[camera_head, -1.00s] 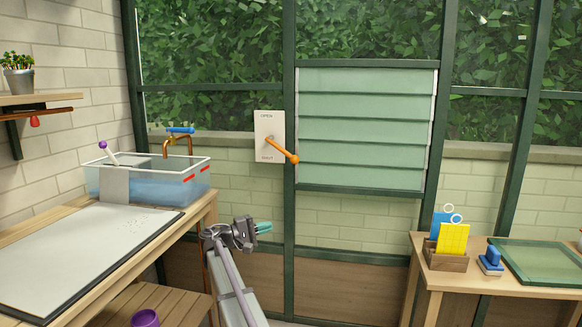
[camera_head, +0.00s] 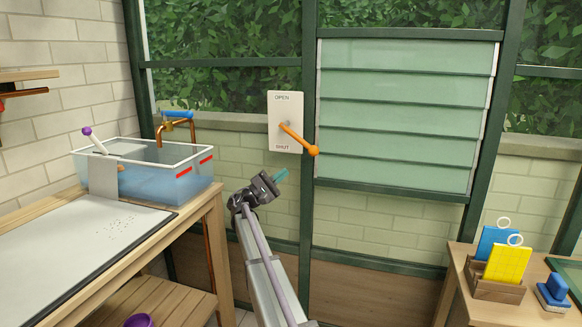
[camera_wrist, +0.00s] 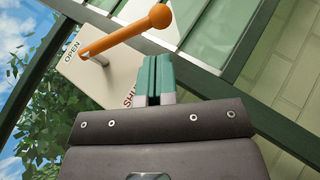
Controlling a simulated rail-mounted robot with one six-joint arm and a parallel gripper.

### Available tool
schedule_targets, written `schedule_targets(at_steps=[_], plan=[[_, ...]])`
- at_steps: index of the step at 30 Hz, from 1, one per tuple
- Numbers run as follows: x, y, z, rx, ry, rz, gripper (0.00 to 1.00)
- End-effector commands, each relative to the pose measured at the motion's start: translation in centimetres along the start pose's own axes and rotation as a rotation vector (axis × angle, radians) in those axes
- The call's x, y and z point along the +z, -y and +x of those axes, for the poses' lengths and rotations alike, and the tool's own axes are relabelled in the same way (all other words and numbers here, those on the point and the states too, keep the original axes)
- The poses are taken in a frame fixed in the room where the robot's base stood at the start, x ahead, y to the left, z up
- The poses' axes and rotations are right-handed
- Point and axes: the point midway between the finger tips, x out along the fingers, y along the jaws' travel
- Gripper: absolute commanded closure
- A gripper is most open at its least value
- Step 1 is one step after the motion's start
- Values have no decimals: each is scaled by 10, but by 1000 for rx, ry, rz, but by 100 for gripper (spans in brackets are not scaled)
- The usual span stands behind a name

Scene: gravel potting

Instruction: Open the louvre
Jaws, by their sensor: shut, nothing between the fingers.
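The louvre (camera_head: 400,112) is a window of several pale green horizontal slats in the green frame; the slats lie flat and closed. Left of it a white plate (camera_head: 285,105) carries the words OPEN at the top and SHUT at the bottom. Its orange lever (camera_head: 298,138) slopes down to the right, with its ball end near SHUT. In the wrist view the lever (camera_wrist: 118,36) lies just beyond my fingertips. My gripper (camera_head: 280,176) is shut and empty, below and slightly left of the lever's ball, apart from it. Its teal fingers (camera_wrist: 155,78) are together.
A water basin (camera_head: 145,172) and a tap (camera_head: 178,122) stand on the left bench, beside a white board (camera_head: 60,245). The right table holds a wooden holder (camera_head: 495,288) with blue and yellow cards and a blue stamp-like block (camera_head: 553,290). The air before the lever is clear.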

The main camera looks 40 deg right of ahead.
Motion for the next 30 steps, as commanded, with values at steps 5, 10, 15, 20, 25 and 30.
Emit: schedule_targets(at_steps=[5,10,15,20,25,30], plan=[[2,-5,39,-1,1,-2,100],[2,-4,70,-1,0,-1,100],[1,-2,86,-1,-1,-1,100],[0,0,88,0,-1,0,100],[0,0,87,0,-1,0,100],[1,-3,84,10,-6,-1,100]])
